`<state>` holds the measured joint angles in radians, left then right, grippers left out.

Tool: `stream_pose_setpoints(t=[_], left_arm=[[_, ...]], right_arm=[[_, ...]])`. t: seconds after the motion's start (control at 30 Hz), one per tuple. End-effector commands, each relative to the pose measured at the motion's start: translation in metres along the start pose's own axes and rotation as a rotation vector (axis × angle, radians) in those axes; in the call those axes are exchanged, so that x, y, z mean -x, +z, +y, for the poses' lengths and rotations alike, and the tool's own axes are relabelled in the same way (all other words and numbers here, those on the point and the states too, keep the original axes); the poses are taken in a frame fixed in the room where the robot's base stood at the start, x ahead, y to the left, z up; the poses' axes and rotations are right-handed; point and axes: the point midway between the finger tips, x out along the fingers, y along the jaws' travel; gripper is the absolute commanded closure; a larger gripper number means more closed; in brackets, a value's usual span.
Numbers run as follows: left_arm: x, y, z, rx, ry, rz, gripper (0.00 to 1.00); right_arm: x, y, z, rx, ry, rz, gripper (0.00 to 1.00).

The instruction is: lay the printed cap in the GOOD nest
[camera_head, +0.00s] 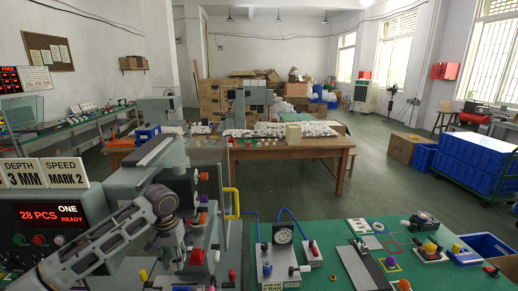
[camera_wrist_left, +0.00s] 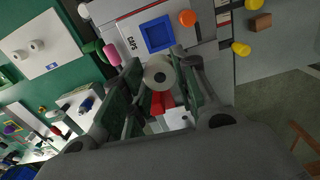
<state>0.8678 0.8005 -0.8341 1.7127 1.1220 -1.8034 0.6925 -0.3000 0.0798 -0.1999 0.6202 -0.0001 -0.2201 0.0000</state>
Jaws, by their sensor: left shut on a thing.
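My left gripper (camera_head: 172,245) comes in from the left over the front of the grey pad printer (camera_head: 163,155). Its fingertips are too small to make out there. In the left wrist view my left gripper (camera_wrist_left: 160,80) is shut on a pale round cap (camera_wrist_left: 158,70) with a dark centre spot. Something red shows just below the cap, between the fingers. No nest lettered GOOD is readable. My right gripper is not in view.
A panel with a blue square frame (camera_wrist_left: 157,33) and an orange knob (camera_wrist_left: 187,18) lies beyond the fingers.

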Motion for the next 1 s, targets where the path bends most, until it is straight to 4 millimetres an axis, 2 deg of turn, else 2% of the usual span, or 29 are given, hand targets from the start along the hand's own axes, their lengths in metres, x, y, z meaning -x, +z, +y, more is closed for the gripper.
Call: stream_pose_setpoints(t=[0.1,0.5,1.0], left_arm=[[-0.009,0.007,0.011,0.014,0.003,-0.004,0.82],[-0.046,0.034,0.036,-0.005,0.001,-0.003,0.82],[-0.092,0.07,0.049,-0.013,0.0,-0.001,0.82]], right_arm=[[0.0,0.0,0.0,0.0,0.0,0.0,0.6],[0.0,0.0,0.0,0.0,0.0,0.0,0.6],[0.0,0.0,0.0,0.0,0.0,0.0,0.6]])
